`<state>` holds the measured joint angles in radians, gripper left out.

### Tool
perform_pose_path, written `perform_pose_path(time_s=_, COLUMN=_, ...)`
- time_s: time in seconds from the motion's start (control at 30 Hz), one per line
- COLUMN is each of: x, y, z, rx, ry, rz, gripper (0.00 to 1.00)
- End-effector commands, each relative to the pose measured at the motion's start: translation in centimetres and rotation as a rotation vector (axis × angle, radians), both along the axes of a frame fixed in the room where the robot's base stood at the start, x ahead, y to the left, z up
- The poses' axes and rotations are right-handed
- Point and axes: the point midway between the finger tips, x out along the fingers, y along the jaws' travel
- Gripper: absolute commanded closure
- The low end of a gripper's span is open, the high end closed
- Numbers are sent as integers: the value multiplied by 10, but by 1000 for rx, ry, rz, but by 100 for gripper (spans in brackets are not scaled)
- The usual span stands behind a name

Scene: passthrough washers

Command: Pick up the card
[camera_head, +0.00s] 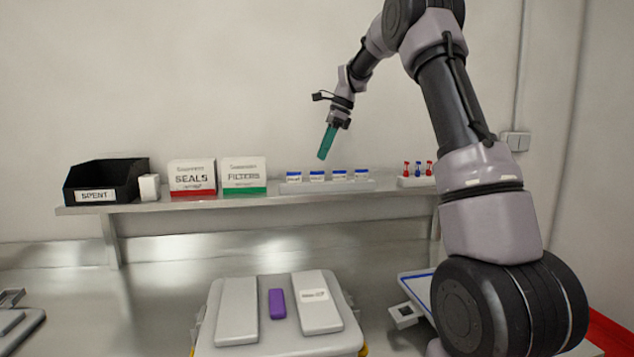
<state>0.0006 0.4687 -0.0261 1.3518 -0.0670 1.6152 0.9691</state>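A flat teal-green piece (327,142), which looks like the card, hangs tilted from the end of my arm. My gripper (337,122) appears shut on its upper end. It holds the piece in the air above the shelf, clear of the vials below. The fingertips are small in the view, so their exact grip is hard to see.
A shelf (240,202) carries a black SPENT bin (104,178), a SEALS box (192,177), a FILTERS box (244,175), blue-capped vials (339,176) and red- and blue-topped items (418,169). Below, a grey case (272,342) holds two pale slabs and a purple block (277,303).

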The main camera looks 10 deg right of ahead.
Motion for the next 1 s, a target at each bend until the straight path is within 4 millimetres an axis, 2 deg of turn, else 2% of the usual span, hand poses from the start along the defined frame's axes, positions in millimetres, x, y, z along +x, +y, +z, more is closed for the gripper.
perform_pose_path(time_s=0.17, x=-2, y=4, z=-14, rx=1, ry=2, rz=0, gripper=62)
perform_pose_path(time_s=0.3, x=-5, y=7, z=-36, rx=1, ry=1, rz=2, gripper=62)
perform_pose_path(time_s=0.43, x=-5, y=13, z=-50, rx=0, ry=0, rz=2, gripper=62)
perform_pose_path(time_s=0.73, x=-4, y=15, z=-54, rx=0, ry=-3, rz=1, gripper=62)
perform_pose_path(time_s=0.83, x=-4, y=15, z=-54, rx=0, ry=-2, rz=1, gripper=100)
perform_pose_path(time_s=1.0, x=-4, y=15, z=-54, rx=0, ry=-2, rz=1, gripper=100)
